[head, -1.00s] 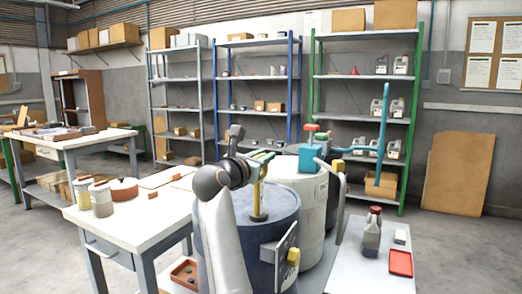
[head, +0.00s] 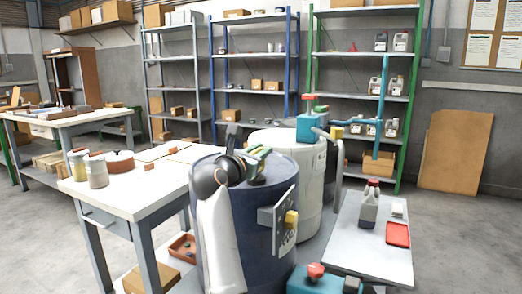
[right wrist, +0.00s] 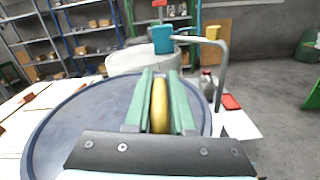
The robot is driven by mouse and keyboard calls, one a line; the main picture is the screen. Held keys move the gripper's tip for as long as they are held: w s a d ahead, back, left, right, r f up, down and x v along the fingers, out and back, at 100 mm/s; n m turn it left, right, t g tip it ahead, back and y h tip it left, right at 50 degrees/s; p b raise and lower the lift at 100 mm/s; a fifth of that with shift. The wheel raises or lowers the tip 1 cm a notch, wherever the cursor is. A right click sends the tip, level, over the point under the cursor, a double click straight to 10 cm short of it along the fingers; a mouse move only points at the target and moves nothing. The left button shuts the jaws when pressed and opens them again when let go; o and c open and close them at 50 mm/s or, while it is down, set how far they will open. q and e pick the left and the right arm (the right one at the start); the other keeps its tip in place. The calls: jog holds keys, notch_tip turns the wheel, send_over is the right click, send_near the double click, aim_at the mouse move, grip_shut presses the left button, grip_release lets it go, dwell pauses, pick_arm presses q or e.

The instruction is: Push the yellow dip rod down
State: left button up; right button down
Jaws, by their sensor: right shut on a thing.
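The yellow dip rod (right wrist: 159,105) shows in the right wrist view, between the green fingers of my right gripper (right wrist: 160,90). The fingers are shut on it. In the head view my right gripper (head: 258,154) is low, just above the top of the dark blue drum (head: 235,230). There the rod is mostly hidden by the gripper, and a dark collar (head: 256,180) shows below it on the lid. I cannot tell how much rod is left between fingers and lid. My left gripper is not in view.
A white drum (head: 318,185) with a teal pump (head: 309,128) stands just behind. A white-topped table (head: 120,203) with jars is at left. A low grey bench (head: 365,245) with a grey jug (head: 369,210) and red tray (head: 397,235) is at right. A second teal device (head: 318,284) is at the bottom.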

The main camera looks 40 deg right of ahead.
jog(key=shift+w+a+f, duration=0.1)
jog(key=shift+f, duration=0.3)
jog(key=c, duration=1)
grip_release()
jog(key=shift+c, duration=0.2)
jog(key=shift+o, duration=1.2)
jog(key=shift+r, duration=0.15)
